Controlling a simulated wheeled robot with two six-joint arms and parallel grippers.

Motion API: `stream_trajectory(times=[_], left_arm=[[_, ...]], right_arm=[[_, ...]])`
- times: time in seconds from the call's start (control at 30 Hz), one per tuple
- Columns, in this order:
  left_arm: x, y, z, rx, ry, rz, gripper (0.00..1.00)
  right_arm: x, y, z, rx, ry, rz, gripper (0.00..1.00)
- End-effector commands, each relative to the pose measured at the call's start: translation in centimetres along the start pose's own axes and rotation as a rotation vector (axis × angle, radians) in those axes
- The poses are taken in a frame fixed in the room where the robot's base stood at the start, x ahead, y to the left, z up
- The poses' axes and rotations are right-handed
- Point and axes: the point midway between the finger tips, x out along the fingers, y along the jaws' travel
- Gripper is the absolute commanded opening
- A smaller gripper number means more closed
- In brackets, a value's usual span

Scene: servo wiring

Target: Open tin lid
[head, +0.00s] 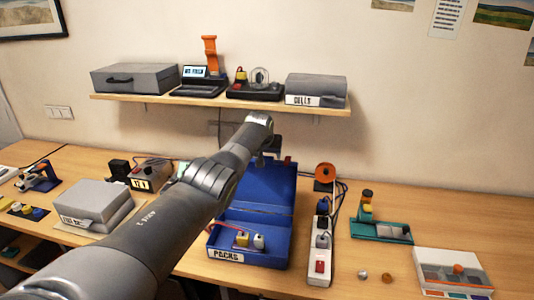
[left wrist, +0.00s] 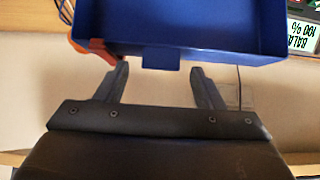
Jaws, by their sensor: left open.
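The blue tin (head: 272,252) labelled PACKS stands on the bench with its lid (head: 270,185) raised and tilted back behind it. A yellow-topped pack and a white-topped pack show inside the tin. My left arm reaches over the tin from the left, and its gripper (head: 268,152) is by the lid's upper part, mostly hidden by my wrist. In the left wrist view my left gripper (left wrist: 160,69) is open and empty. The blue lid (left wrist: 190,28) lies just beyond the fingertips, its small tab (left wrist: 160,58) between their lines. Contact cannot be told. My right gripper is not in view.
A shelf (head: 210,100) with grey cases hangs above the back. A grey case (head: 95,205) stands left, a power strip (head: 320,250) right of the tin. A teal tray (head: 380,230) and a white organiser (head: 452,272) are farther right.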

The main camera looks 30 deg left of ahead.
Motion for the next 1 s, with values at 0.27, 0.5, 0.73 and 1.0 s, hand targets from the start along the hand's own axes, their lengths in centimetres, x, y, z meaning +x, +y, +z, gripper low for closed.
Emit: stream_trajectory(times=[0.27,0.5,0.73,1.0], left_arm=[[-0.5,0.0,-0.1,-0.001,0.0,0.0,0.62],[-1.9,0.0,-0.1,0.0,0.001,0.0,0.62],[-3.6,-0.1,0.1,0.0,0.002,0.0,0.62],[-6.4,0.0,0.1,0.0,0.004,0.0,0.62]], right_arm=[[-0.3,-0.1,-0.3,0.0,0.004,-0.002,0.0],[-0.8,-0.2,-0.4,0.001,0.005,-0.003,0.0],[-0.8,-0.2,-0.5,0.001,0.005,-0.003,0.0],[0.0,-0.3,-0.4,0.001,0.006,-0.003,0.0]])
